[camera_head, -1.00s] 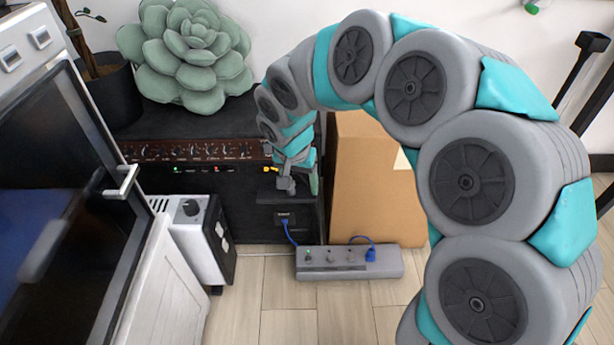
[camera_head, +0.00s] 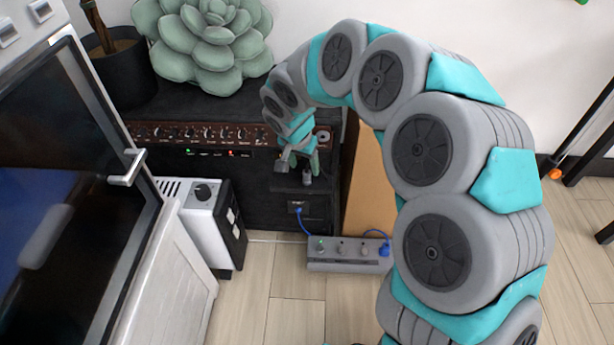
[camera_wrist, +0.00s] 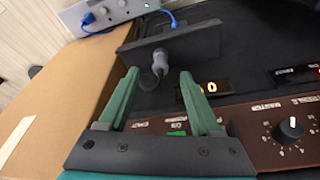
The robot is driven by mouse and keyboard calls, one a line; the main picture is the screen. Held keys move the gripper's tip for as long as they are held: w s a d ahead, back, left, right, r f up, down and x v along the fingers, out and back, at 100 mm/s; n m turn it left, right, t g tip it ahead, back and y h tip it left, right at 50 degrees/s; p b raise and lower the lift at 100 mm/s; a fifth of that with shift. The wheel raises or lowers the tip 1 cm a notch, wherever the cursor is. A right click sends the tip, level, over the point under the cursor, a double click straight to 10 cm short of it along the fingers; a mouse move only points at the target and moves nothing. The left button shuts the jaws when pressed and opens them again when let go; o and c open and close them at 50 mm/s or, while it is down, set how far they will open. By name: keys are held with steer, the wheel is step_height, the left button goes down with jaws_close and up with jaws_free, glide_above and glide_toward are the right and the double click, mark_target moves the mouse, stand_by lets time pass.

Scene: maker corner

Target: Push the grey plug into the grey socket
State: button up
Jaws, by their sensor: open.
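The grey plug (camera_wrist: 160,62) stands at a black ledge (camera_wrist: 185,45) on the front of the black cabinet, with a short dark cord below it. It also shows small in the head view (camera_head: 307,179). My gripper (camera_wrist: 159,75) is open, its two green fingers on either side of the plug's near end. Whether they touch it I cannot tell. In the head view my gripper (camera_head: 299,162) is just above the ledge. The grey power strip (camera_head: 345,264) lies on the floor with several round sockets; a grey-looking socket (camera_head: 342,248) is near its middle.
A blue plug (camera_head: 385,248) sits at the strip's right, and a blue cord (camera_head: 303,222) runs to the cabinet. A cardboard box (camera_head: 364,180) stands right of the ledge. A white heater-like box (camera_head: 205,225) stands left. The floor in front (camera_head: 290,300) is clear.

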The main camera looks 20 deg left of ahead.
mark_target(306, 172)
steer(key=shift+f, duration=0.3)
steer(key=shift+w, duration=0.1)
steer(key=shift+w+x, duration=0.1)
steer(key=shift+x, duration=1.2)
steer(key=shift+w+x, duration=0.15)
steer(key=shift+x, duration=1.15)
jaws_close()
